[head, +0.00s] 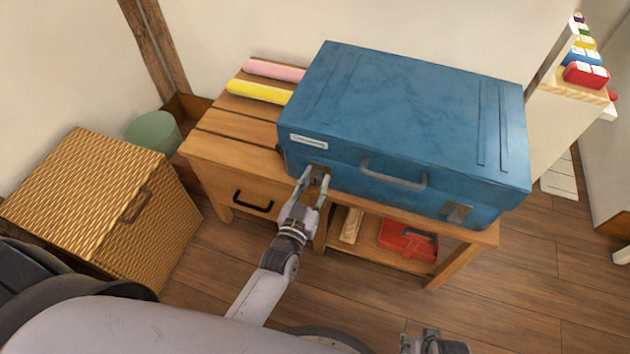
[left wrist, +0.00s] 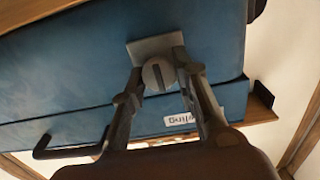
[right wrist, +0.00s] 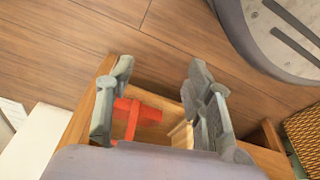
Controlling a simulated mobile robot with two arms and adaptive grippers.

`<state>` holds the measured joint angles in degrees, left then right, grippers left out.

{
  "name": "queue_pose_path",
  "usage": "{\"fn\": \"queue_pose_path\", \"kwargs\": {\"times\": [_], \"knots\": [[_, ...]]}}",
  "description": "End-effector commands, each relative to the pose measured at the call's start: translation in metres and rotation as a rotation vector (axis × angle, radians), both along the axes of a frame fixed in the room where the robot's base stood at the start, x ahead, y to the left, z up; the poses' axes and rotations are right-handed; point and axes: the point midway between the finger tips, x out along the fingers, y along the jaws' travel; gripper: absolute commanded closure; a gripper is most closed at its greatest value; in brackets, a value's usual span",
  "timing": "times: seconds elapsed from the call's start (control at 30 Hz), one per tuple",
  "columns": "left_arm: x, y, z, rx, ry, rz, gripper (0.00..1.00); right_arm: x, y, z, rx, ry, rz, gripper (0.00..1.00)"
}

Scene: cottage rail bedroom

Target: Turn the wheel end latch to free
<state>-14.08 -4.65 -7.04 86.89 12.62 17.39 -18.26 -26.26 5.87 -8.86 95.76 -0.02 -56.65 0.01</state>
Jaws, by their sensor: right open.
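The blue case (head: 420,110) lies on the wooden bench with two grey latches on its front face. The right latch (head: 457,213) is free of any gripper. The left latch (head: 319,171) is partly hidden by my left gripper (head: 315,184). In the left wrist view, this latch is a grey plate with a round slotted knob (left wrist: 158,74). The fingers of my left gripper (left wrist: 158,68) stand close on both sides of the knob and appear to hold it. My right gripper (right wrist: 160,85) is open and empty, low at the bottom edge of the head view (head: 432,343).
The case has a grey handle (head: 393,176) and a white label (head: 309,141). The bench (head: 215,150) carries pink (head: 274,70) and yellow (head: 257,91) rolls. A red object (head: 408,240) lies on its lower shelf. A wicker box (head: 95,195) stands left.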

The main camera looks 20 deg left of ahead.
Motion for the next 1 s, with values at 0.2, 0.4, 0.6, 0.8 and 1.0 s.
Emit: {"fn": "queue_pose_path", "kwargs": {"times": [0.2,0.4,0.6,0.8,1.0], "knots": [[0.000,0.000,0.000,0.000,0.000,0.000,0.90,0.000,0.000,0.000,0.000,0.000,0.000,0.52],[0.000,0.000,0.000,0.000,0.000,0.000,1.00,0.000,0.000,0.000,0.000,0.001,0.000,0.52],[0.000,0.000,0.000,-0.022,0.001,0.000,1.00,0.000,0.000,0.000,0.000,-0.001,0.000,0.52],[0.000,0.001,0.001,-0.106,0.004,-0.001,1.00,-0.006,-0.001,-0.011,-0.001,0.006,0.002,0.52],[0.000,0.001,0.001,-0.261,0.011,-0.001,1.00,-0.015,-0.002,-0.028,-0.001,0.018,0.004,0.52]]}}
